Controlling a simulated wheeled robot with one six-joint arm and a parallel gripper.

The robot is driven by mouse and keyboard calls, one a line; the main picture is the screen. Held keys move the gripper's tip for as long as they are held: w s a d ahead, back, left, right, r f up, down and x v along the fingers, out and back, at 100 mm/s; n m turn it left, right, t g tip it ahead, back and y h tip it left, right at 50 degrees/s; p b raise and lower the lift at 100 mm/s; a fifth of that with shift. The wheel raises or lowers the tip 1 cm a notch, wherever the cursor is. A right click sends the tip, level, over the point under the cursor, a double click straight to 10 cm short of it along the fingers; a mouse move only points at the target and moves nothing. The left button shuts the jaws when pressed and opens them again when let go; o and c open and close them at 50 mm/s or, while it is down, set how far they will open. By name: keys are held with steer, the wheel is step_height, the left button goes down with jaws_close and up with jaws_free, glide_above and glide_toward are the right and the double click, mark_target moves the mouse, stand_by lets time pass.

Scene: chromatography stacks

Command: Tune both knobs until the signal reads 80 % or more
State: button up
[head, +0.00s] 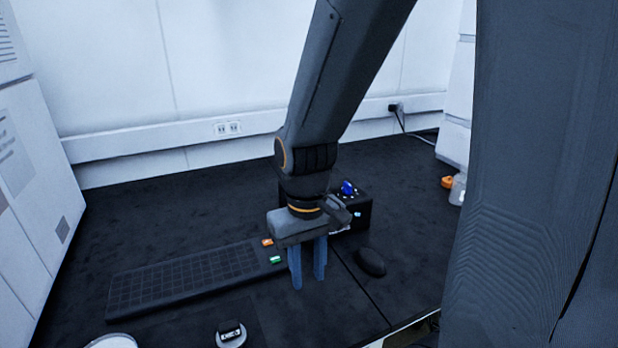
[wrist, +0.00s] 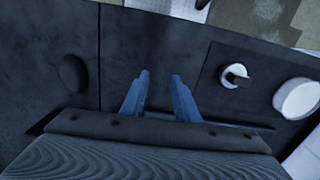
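A black box (head: 365,208) stands at the back middle in the head view, partly hidden behind my wrist. A blue knob (head: 348,187) with pale marks around it sits on its top. A small pale-blue spot shows on the box's face, too small to read. I cannot make out a second knob on the box or a signal value. My gripper (head: 308,280) points down in front of the box, right of the keyboard. In the wrist view, my gripper (wrist: 160,79) has its two blue fingers apart with nothing between them.
A keyboard (head: 185,279) lies left of my gripper, with small orange (head: 267,242) and green (head: 276,260) pieces by its right end. A dark mouse (head: 370,262) lies to the right. A white disc with a black top (head: 231,334) and a white round thing (head: 112,341) are in front.

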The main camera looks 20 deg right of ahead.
steer(key=w+d+r+n+g+h+p, duration=0.1)
steer(key=w+d+r+n+p, duration=0.25)
steer(key=w, duration=0.55)
steer(key=w+d+r+n+g+h+p, duration=0.15)
steer(key=w+d, duration=0.25)
steer(key=w, duration=0.6)
steer(key=w+d+r+n+g+h+p, duration=0.1)
steer(key=w+d+r+n+p, duration=0.25)
steer(key=w, duration=0.55)
steer(key=shift+t, duration=0.25)
steer(key=p+x, duration=0.1)
steer(key=x, duration=0.5)
steer(key=shift+s+a+f+p, duration=0.1)
steer(key=shift+f+p, duration=0.2)
steer(key=shift+c, duration=0.3)
steer(key=shift+y, duration=0.25)
jaws_close()
